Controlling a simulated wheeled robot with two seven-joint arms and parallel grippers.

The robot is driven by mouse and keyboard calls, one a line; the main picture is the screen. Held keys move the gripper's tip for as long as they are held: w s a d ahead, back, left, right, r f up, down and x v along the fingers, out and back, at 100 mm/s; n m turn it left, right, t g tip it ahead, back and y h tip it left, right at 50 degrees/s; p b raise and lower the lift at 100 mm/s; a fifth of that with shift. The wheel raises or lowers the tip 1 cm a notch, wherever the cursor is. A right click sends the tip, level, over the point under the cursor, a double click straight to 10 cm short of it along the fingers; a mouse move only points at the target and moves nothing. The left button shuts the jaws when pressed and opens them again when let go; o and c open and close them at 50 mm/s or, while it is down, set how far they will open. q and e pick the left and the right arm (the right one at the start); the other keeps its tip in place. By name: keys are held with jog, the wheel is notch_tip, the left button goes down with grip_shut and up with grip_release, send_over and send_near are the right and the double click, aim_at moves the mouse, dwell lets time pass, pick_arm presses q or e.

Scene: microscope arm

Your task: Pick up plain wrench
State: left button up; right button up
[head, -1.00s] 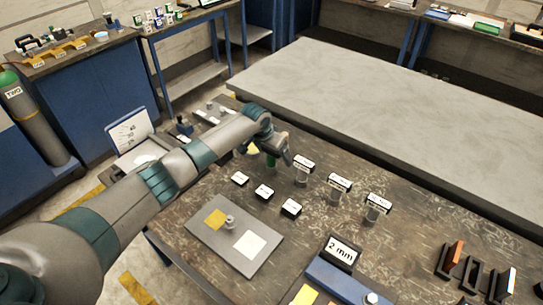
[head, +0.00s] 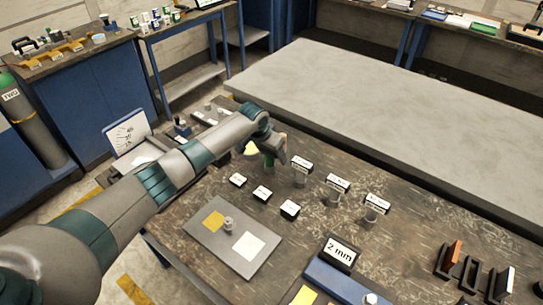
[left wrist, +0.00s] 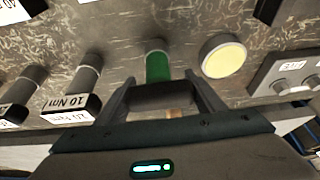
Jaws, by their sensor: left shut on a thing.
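My left gripper (head: 274,150) is low over the dark workbench, beside the row of labelled grey cylinders. It is shut on an upright green piece (left wrist: 158,66), which shows between the fingers in the left wrist view. This piece has no visible label and appears to be the plain wrench. In the head view its green part (head: 269,160) shows just below the fingers. Its lower end is hard to make out, and I cannot tell if it touches the bench. My right gripper is not in view.
Labelled grey cylinders (head: 301,178) stand close to the right. A pale yellow disc (left wrist: 223,57) lies beside the gripper. Small black blocks (head: 262,193) and a grey plate (head: 205,241) lie nearer. A wide grey tabletop (head: 400,120) behind is clear.

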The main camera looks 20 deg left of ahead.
pick_arm(q)
notch_tip(320, 180, up, 8)
jog(key=b, duration=0.2)
jog(key=shift+r+b, duration=0.15)
jog(key=shift+b, duration=0.15)
jog(key=shift+r, duration=0.6)
